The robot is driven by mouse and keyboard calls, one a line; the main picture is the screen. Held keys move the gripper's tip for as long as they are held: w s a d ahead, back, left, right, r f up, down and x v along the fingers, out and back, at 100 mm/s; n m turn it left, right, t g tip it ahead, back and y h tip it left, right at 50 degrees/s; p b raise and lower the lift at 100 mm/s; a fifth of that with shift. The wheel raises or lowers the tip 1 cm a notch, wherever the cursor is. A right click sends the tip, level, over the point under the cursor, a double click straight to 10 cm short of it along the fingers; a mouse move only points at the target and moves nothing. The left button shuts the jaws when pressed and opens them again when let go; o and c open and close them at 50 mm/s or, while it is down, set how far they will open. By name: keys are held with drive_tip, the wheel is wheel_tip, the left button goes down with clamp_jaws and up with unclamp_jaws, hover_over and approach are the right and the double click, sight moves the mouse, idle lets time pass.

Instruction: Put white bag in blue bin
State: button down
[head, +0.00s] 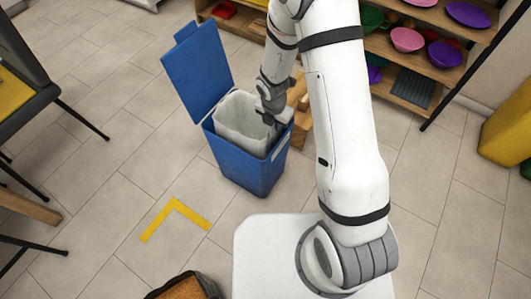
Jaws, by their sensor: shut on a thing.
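The blue bin (248,174) stands on the tiled floor left of my arm, its blue lid (198,70) swung up and open at the back left. The white bag (240,124) is in the mouth of the bin, its upper part showing above the rim and its lower part hidden by the bin's walls. My gripper (270,117) is at the right side of the bag, over the bin's opening, and is shut on the bag's edge. The fingertips are small and partly hidden against the bag.
A wooden shelf (410,92) with colored bowls stands behind my arm. Wooden pieces (299,98) are close behind the bin's right side. A dark chair (22,60) is at the left. A yellow corner mark (176,207) lies on clear floor in front of the bin.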

sight(275, 137)
wheel_tip(275, 137, down, 8)
drive_tip(key=b, duration=0.4)
drive_tip(key=shift+f, duration=0.1)
drive_tip(key=shift+f+b, duration=0.5)
drive_tip(key=shift+b, duration=0.05)
drive_tip(key=shift+f, duration=0.1)
drive_tip(key=c, duration=1.8)
unclamp_jaws()
drive_tip(key=shift+c, duration=0.2)
